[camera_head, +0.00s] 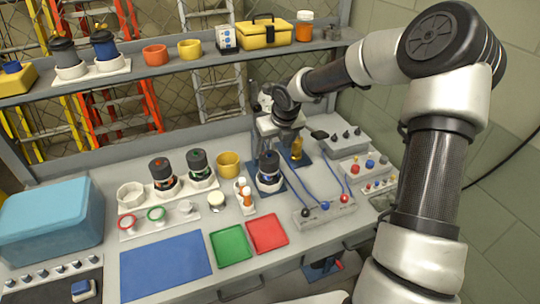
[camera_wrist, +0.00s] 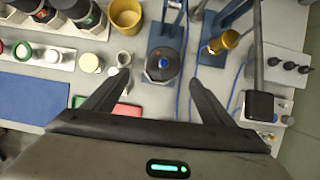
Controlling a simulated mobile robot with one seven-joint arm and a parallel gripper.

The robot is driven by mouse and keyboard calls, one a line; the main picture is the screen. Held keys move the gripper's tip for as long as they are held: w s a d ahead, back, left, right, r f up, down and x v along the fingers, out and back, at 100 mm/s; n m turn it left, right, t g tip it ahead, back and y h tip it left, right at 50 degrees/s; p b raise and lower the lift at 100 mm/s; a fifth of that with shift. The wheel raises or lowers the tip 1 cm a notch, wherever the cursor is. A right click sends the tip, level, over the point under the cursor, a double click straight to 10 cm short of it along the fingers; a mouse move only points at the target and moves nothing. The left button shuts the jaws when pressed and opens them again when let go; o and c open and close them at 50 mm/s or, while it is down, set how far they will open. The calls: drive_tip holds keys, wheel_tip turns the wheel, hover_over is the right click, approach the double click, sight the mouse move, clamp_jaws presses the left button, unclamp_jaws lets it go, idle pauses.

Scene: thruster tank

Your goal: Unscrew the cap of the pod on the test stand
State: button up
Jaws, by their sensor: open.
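A dark pod (camera_head: 268,172) stands upright on the bench, in a pale holder on a blue plate. In the wrist view the pod (camera_wrist: 163,66) is seen from above, with a dark round cap and a blue centre. My gripper (camera_wrist: 158,82) is open, its fingers spread to the left and right of the pod in that view. I see no contact with the cap, and the height between them is hard to judge. In the head view my gripper is small, behind the pod, and its fingertips are unclear.
Two other dark pods (camera_head: 180,170) stand in a white rack to the left, near a yellow cup (camera_head: 228,164). A brass-coloured cylinder (camera_wrist: 222,42) on a blue stand is close on the right. Blue cables run to a terminal box (camera_head: 325,211). Green (camera_head: 230,246) and red (camera_head: 267,234) trays lie in front.

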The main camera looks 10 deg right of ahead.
sight(269, 155)
drive_tip(key=v, duration=0.7)
drive_tip(key=shift+r, duration=0.1)
drive_tip(key=w+f+n+h+b, duration=0.1)
drive_tip(key=f+n, duration=0.4)
drive_tip(key=n, duration=0.5)
drive_tip(key=w+f+n+b, duration=0.3)
drive_tip(key=f+n+b, duration=0.1)
drive_tip(key=n, duration=0.6)
drive_tip(key=w+a+f+n+h+b, duration=0.1)
drive_tip(key=w+f+n+b, duration=0.2)
drive_tip(key=f+n, duration=0.3)
drive_tip(key=shift+f+n+h+b, duration=0.2)
drive_tip(key=shift+n+h+b, duration=0.15)
drive_tip(key=shift+n, duration=1.55)
